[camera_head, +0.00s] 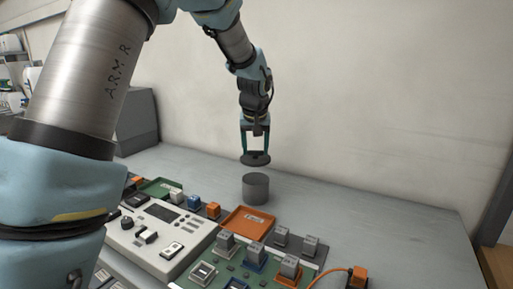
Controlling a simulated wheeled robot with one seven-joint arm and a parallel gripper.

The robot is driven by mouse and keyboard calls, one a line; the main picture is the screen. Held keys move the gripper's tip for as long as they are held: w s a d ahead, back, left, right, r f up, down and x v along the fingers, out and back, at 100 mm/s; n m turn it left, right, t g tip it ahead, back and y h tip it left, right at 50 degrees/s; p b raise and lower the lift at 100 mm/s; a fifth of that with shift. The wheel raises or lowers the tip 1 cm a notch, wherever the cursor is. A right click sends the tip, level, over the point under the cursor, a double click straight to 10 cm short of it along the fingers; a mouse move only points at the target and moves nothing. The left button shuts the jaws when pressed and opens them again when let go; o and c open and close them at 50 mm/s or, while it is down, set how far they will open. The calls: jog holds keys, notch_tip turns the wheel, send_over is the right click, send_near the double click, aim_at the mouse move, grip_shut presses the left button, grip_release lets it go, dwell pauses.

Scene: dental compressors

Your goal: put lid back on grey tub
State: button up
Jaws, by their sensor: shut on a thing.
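The grey tub (256,190) is a short dark grey cylinder standing upright on the grey bench. The lid (255,160) is a dark, flat, round disc with a small raised middle. My gripper (255,149) points down and its two fingers are shut on the lid. The lid hangs above the tub, roughly over it, with a clear gap between them. The lid looks close to level. The inside of the tub is hard to make out.
An orange tray (247,222) lies just in front of the tub. A white control panel (160,238) and a board with several grey blocks fill the front. A grey box (136,122) stands at the back left. The bench (390,215) is clear to the right.

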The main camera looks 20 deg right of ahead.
aim_at(255, 159)
jog(key=shift+f+b, duration=1.95)
jog(key=shift+f, duration=1.05)
jog(key=shift+f, duration=0.15)
jog(key=o, duration=1.4)
jog(key=shift+o, duration=0.2)
jog(key=shift+r+p, duration=2.35)
jog(key=shift+r, duration=1.2)
